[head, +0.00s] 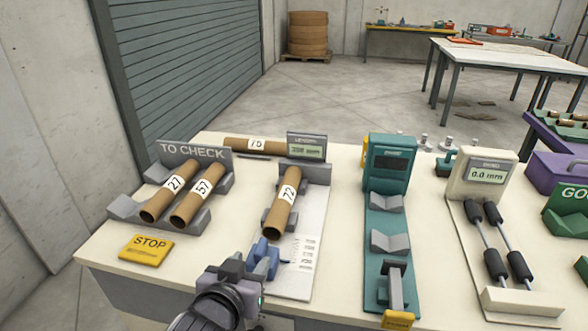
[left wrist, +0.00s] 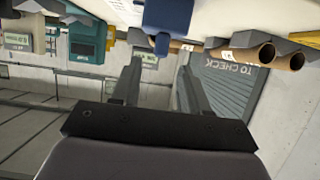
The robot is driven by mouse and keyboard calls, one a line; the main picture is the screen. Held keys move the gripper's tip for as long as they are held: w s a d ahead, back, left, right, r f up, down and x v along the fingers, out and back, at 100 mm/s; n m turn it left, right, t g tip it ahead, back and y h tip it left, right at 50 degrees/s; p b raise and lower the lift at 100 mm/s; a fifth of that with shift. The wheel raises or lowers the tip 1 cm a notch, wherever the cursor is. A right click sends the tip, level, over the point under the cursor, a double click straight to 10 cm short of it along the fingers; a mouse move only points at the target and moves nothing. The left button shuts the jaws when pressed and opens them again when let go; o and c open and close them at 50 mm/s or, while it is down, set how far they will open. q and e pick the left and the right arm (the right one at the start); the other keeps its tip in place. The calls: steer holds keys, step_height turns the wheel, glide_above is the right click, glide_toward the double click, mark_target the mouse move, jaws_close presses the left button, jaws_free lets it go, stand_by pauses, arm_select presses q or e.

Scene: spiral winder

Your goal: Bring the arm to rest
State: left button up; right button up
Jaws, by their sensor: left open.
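My left gripper (head: 238,270) is at the front edge of the table, just left of and close to a blue block (head: 264,258) on the length gauge. In the left wrist view its two fingers (left wrist: 158,80) are spread apart with nothing between them, and the blue block (left wrist: 166,25) shows beyond them. I cannot tell whether the gripper touches the block. A cardboard tube marked 72 (head: 283,203) lies in the gauge's grey cradle, behind the blue block. My right gripper is not in view.
Tubes 27 (head: 170,191) and 57 (head: 198,194) lie in the TO CHECK rack (head: 190,150). A yellow STOP plate (head: 146,250) is at front left. A teal device (head: 388,165) and a roller gauge (head: 487,172) stand to the right.

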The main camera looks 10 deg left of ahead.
arm_select(q)
steer(key=s+a+f+m+g, duration=0.1)
steer(key=s+a+f, duration=0.2)
steer(key=s+f, duration=0.5)
steer(key=s+a+f+g+h, duration=0.1)
steer(key=s+a+f+g, duration=0.1)
steer(key=s+f, duration=0.5)
step_height(320, 180, down, 6)
steer(key=shift+s+a+r+m, duration=0.25)
steer(key=shift+s+a+m, duration=0.15)
stand_by(0.8)
